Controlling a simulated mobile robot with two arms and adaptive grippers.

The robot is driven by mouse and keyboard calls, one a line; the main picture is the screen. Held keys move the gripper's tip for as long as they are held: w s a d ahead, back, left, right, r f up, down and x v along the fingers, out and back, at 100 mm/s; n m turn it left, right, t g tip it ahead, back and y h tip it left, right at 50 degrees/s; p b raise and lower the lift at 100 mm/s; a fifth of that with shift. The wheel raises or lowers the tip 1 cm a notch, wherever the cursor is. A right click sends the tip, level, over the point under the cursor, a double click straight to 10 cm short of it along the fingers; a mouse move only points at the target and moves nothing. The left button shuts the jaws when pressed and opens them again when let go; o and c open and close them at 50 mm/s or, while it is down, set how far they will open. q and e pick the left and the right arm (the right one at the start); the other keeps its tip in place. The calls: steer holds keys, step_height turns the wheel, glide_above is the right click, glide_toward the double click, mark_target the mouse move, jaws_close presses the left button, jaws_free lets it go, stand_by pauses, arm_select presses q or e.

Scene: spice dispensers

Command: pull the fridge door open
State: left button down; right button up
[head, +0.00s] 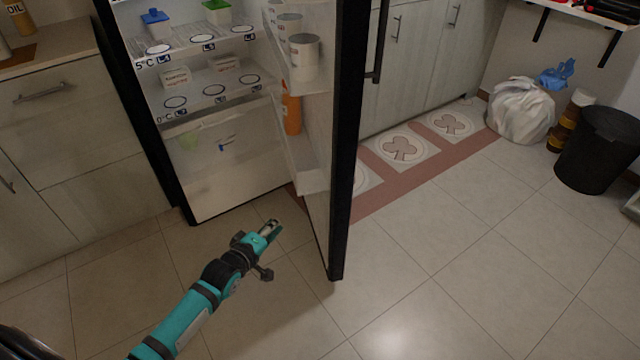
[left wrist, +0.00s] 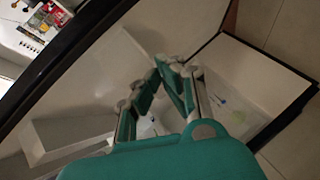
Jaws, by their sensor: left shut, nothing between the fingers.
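The fridge door (head: 347,150) stands wide open, swung to the right, with its black edge toward me. Its dark handle (head: 378,45) shows on the outer side. The door's inner side carries shelves with cans and an orange bottle. The fridge interior (head: 225,175) is exposed, with shelves above a clear drawer. My left gripper (head: 271,228) is shut and empty, in front of the fridge opening on the inner side of the door and apart from the handle. In the left wrist view its fingertips (left wrist: 170,62) come together with nothing between them. My right gripper is out of view.
Wooden cabinets (head: 70,130) stand left of the fridge. A red-bordered mat (head: 405,150) lies right of the door. A white bag (head: 520,110) and a black bin (head: 600,150) stand at the right. The tiled floor in front is clear.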

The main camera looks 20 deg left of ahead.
arm_select(q)
step_height(320, 180, up, 12)
steer(key=w+d+n+t+h+b, duration=0.2)
steer(key=w+d+n+t+b, duration=0.1)
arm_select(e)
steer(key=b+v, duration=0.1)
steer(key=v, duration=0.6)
arm_select(q)
glide_toward(330, 152)
steer(key=a, duration=0.3)
steer(key=shift+w+d+f+b, duration=0.1)
steer(key=shift+w+d+b, duration=0.65)
steer(key=shift+w+d, duration=0.4)
steer(key=shift+w+d+b, duration=0.7)
steer(key=shift+w+d, duration=0.1)
steer(key=shift+w, duration=0.55)
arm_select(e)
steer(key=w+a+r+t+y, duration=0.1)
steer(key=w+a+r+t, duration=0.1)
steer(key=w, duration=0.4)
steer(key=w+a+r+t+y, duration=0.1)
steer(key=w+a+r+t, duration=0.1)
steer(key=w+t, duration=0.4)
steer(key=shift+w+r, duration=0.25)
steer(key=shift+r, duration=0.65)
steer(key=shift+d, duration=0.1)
